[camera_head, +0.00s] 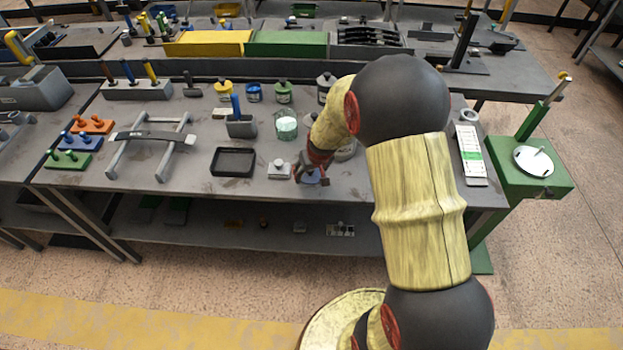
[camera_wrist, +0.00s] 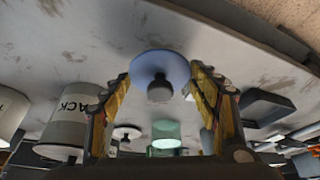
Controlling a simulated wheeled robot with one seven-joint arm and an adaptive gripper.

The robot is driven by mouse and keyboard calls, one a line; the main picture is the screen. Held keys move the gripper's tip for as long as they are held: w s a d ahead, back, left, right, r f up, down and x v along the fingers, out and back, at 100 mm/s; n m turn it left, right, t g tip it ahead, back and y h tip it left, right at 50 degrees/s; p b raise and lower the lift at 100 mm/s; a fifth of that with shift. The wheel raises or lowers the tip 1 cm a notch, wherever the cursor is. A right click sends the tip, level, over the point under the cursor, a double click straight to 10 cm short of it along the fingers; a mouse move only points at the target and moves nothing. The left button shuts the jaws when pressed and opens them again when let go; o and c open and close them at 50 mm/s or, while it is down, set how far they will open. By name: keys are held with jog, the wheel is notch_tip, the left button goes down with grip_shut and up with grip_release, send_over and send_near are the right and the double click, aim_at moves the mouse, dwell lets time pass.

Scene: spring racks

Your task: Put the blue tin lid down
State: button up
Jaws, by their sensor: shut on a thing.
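The blue tin lid (camera_wrist: 150,62) is a flat round disc with a dark knob (camera_wrist: 160,92), seen between my fingers in the wrist view. My gripper (camera_wrist: 160,88) is shut on it. In the head view my gripper (camera_head: 312,172) is low over the front of the grey bench, and a bit of the blue lid (camera_head: 310,180) shows beneath it. I cannot tell whether the lid touches the bench top. My fingers and arm hide part of it in the head view.
A white labelled can (camera_wrist: 65,128) shows in the wrist view.

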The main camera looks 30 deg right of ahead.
aim_at(312, 176)
jog(key=shift+w+d+f+b, duration=0.15)
jog(key=shift+f+b, duration=0.1)
jog(key=shift+f, duration=0.7)
jog(key=shift+d+f+b, duration=0.1)
jog(key=shift+f+b, duration=0.15)
jog(key=shift+f, duration=0.65)
jog(key=shift+f, duration=0.2)
jog(key=o, duration=1)
jog(key=shift+o, duration=0.6)
jog(key=shift+r, duration=0.15)
